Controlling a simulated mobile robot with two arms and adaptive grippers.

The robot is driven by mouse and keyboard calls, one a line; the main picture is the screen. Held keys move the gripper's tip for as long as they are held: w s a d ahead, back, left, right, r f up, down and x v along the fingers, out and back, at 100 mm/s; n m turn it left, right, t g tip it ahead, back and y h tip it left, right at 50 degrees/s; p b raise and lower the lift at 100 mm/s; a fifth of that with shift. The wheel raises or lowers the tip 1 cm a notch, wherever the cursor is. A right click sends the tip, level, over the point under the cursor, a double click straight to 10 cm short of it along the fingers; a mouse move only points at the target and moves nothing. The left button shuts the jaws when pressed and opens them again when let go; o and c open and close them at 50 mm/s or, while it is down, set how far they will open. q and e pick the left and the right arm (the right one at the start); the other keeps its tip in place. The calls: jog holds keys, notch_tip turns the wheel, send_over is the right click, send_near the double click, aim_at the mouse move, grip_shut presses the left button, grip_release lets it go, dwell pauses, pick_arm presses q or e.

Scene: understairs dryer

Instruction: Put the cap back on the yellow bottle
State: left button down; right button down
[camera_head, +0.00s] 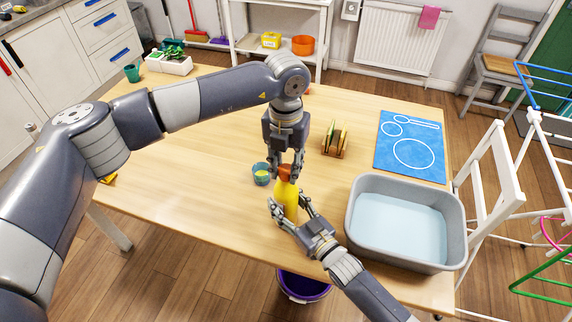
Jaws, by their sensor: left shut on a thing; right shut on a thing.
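The yellow bottle (291,200) stands upright near the front edge of the wooden table. My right gripper (291,207) is shut around its body from the lower right. My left gripper (286,170) points down from above and is shut on the orange-red cap (284,171). The cap is at the top of the bottle, in line with it. The fingers partly hide the join, so I cannot tell whether the cap is seated or just above the neck.
A teal cup (261,179) stands close left of the bottle. A grey basin of water (356,242) is at the right. A wooden rack (335,152) and a blue mat (389,165) lie behind. The table's left part is mostly clear. A purple bucket (304,293) is below the front edge.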

pick_arm(q)
jog(key=m, duration=0.7)
jog(key=shift+m, duration=0.3)
jog(key=m, duration=0.5)
jog(key=shift+m, duration=0.4)
jog(key=c, duration=1.3)
grip_release()
jog(key=shift+r, duration=2.25)
